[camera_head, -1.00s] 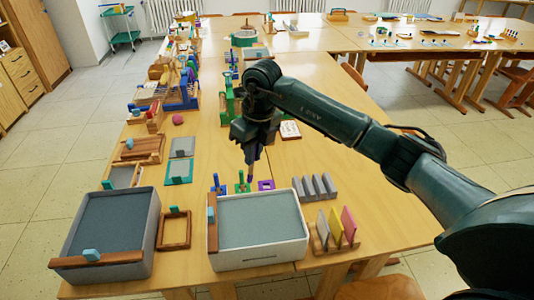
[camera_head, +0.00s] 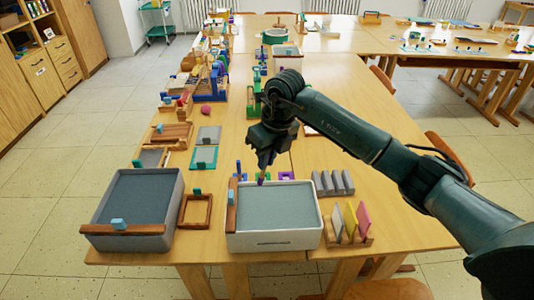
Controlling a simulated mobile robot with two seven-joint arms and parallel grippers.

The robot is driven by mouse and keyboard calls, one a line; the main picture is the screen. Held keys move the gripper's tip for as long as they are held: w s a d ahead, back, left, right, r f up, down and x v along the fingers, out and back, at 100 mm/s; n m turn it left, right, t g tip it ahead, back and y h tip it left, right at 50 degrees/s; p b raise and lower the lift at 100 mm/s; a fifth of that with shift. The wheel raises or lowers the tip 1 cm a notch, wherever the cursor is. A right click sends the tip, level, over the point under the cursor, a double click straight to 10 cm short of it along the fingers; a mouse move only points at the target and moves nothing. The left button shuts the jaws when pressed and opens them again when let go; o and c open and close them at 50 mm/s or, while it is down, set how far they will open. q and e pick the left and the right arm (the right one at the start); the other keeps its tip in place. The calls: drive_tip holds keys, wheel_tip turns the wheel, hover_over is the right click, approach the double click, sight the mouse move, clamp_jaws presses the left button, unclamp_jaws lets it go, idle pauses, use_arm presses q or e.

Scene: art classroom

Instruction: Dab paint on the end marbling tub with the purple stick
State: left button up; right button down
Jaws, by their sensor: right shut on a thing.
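Two marbling tubs stand at the near end of the table. The grey tub (camera_head: 170,212) is at the left, and the white tub (camera_head: 275,240) is right of it; both hold a flat grey-blue surface. My right gripper (camera_head: 266,152) is shut on a slim purple stick (camera_head: 263,171), which points down. The stick's lower tip shows near the back rim of the white tub; I cannot tell whether it touches anything. My left gripper is not in view.
Brown wooden bars with blue blocks lie on the tubs' rims. A small wooden frame (camera_head: 182,222) lies between the tubs. Small colored holders, including a purple one (camera_head: 286,176), stand behind the white tub. Grey blocks (camera_head: 333,190) and a colored-card rack (camera_head: 361,241) are right of it.

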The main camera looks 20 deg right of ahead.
drive_tip(key=shift+b+x, duration=0.5)
drive_tip(key=shift+x, duration=0.6)
use_arm(q)
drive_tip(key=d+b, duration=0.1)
drive_tip(key=b, duration=0.1)
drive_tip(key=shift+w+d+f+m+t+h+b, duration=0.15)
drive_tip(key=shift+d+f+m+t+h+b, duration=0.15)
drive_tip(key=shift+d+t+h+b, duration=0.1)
use_arm(e)
wheel_tip(320, 180, down, 4)
drive_tip(key=shift+s+d+r, duration=0.1)
drive_tip(key=shift+s+d, duration=0.05)
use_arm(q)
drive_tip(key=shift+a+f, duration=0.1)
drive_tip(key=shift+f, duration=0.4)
use_arm(e)
drive_tip(key=shift+f, duration=0.35)
